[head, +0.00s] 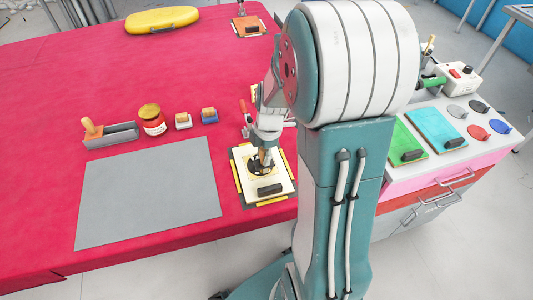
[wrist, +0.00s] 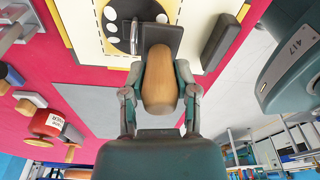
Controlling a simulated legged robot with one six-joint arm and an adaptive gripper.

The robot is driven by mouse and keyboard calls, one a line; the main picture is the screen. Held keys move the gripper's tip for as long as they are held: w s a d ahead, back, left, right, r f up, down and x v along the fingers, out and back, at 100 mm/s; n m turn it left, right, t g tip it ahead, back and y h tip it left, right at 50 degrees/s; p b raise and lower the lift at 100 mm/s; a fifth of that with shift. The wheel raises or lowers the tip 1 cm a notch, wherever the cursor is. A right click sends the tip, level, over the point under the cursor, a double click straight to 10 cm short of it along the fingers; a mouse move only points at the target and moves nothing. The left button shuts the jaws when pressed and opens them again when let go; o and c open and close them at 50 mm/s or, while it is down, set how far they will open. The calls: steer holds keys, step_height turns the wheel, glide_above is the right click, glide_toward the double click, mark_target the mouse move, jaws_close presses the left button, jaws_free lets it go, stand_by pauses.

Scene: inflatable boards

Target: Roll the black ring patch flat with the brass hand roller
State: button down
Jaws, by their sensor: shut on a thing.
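My gripper (head: 265,147) is over the cream board (head: 282,172) at the right edge of the red table. In the wrist view, my gripper (wrist: 160,98) is shut around the wooden handle (wrist: 162,78) of the hand roller. The roller's dark metal frame (wrist: 163,33) reaches over the board; its brass cylinder cannot be made out. The black ring patch (wrist: 122,22), with white spots, lies on the board beside and partly under the roller frame. In the head view, my gripper and the roller hide much of the patch. Whether the roller touches it is unclear.
A black block (head: 269,189) lies on the board's near part. A grey mat (head: 150,193), a tray (head: 122,133), a red-labelled tin (head: 153,122) and two small blocks sit to the left. A yellow inflatable (head: 162,18) lies far back. A side bench (head: 465,160) stands right.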

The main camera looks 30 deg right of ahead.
steer(key=shift+w+a, duration=0.2)
steer(key=shift+a, duration=0.55)
steer(key=shift+w+a, duration=0.2)
steer(key=shift+a, duration=0.5)
steer(key=shift+s+d, duration=0.2)
steer(key=shift+d, duration=0.6)
steer(key=shift+s+d, duration=0.25)
steer(key=shift+d, duration=0.55)
steer(key=shift+s+d, duration=0.2)
steer(key=shift+d, duration=0.6)
steer(key=shift+w+a, duration=0.2)
steer(key=shift+a, duration=0.6)
steer(key=shift+w+a, duration=0.25)
steer(key=shift+a, duration=0.55)
steer(key=shift+w+a, duration=0.2)
steer(key=shift+a, duration=0.6)
steer(key=shift+s+d, duration=0.2)
steer(key=shift+d, duration=0.6)
steer(key=shift+s+d, duration=0.25)
steer(key=shift+d, duration=0.55)
steer(key=shift+s+d, duration=0.2)
steer(key=shift+d, duration=0.6)
step_height(320, 180, up, 7)
